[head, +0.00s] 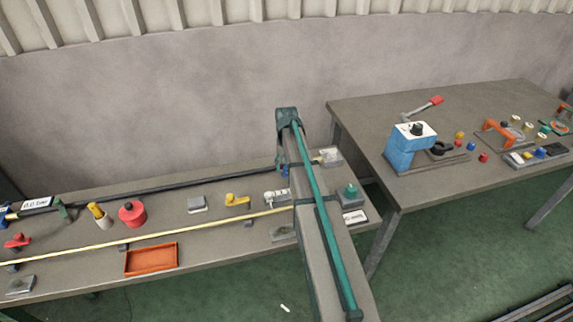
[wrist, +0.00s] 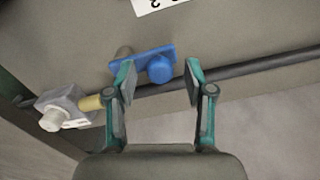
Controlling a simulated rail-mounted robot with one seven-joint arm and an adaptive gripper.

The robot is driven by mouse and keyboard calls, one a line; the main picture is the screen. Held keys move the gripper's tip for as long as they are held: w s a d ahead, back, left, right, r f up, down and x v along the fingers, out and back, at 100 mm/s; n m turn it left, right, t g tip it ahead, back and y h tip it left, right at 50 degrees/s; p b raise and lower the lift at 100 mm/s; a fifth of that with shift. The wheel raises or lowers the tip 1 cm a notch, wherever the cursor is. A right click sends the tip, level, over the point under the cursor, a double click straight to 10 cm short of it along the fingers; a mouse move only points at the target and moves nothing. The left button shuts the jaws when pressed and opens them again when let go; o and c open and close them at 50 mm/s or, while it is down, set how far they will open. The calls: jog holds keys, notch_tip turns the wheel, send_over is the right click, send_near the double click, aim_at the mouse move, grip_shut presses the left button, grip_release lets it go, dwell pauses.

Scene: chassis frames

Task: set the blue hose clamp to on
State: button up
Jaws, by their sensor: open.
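The blue hose clamp (wrist: 145,56) sits at the dark hose (wrist: 245,72) in the wrist view. It has a flat blue plate, a round blue knob and a grey post at its left end. My gripper (wrist: 160,78) is open, with the knob between its spread fingertips. The left fingertip covers part of the plate; I cannot tell whether it touches. In the head view a small blue patch (head: 285,172) shows beside my arm, and the arm hides most of that spot, including my fingers.
A grey fitting with a brass collar (wrist: 66,108) stands left of the clamp in the wrist view. A white label (wrist: 155,5) is at the top edge. In the head view, a yellow line (head: 190,228) and an orange tray (head: 151,259) lie on the left bench. The right bench holds a blue device (head: 402,152).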

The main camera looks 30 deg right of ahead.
jog(key=shift+f, duration=0.15)
jog(key=shift+c, duration=0.3)
grip_shut()
